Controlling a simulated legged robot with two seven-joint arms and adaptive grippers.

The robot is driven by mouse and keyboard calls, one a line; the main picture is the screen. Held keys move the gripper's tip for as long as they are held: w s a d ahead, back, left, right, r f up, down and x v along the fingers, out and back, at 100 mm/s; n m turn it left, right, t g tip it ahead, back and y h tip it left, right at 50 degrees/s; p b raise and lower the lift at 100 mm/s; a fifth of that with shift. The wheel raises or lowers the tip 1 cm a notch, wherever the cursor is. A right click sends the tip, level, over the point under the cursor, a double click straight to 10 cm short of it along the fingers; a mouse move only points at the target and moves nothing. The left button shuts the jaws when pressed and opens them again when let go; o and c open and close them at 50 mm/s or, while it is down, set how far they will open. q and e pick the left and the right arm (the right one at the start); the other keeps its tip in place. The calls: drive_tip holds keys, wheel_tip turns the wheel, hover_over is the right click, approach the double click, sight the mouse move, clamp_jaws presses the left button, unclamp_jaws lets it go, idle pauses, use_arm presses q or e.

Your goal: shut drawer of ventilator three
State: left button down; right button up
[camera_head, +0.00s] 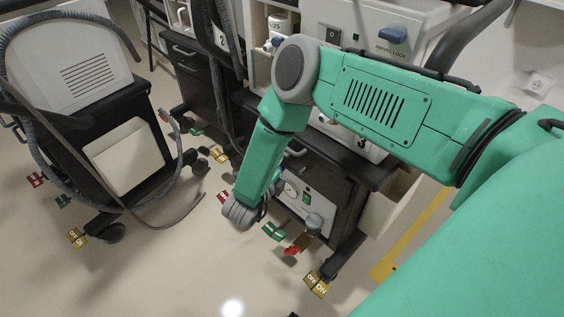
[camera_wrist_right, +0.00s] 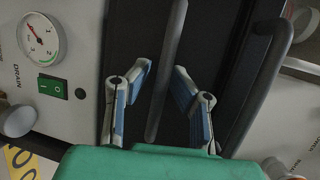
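Ventilator three, marked with a 3 (camera_head: 361,142), stands right of centre in the head view, partly hidden behind my right arm. Its drawer is mostly hidden there. In the right wrist view a dark drawer front (camera_wrist_right: 215,60) fills the middle, with a long dark bar handle (camera_wrist_right: 168,60) on it. My right gripper (camera_wrist_right: 161,72) has its two fingers apart, one on each side of the handle; I cannot tell if either touches it. In the head view this gripper (camera_head: 242,211) is low in front of the ventilator. My left gripper is not in view.
Ventilator two (camera_head: 192,58) stands behind to the left, with a dark drawer. Another grey-white unit (camera_head: 75,65) with hoses is at far left. Coloured tags and pedals lie low along the floor. A gauge (camera_wrist_right: 41,38) and green switch (camera_wrist_right: 53,87) are beside the drawer.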

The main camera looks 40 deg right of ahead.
drive_tip(key=v, duration=1.2)
drive_tip(key=shift+f, duration=0.1)
drive_tip(key=shift+w, duration=0.1)
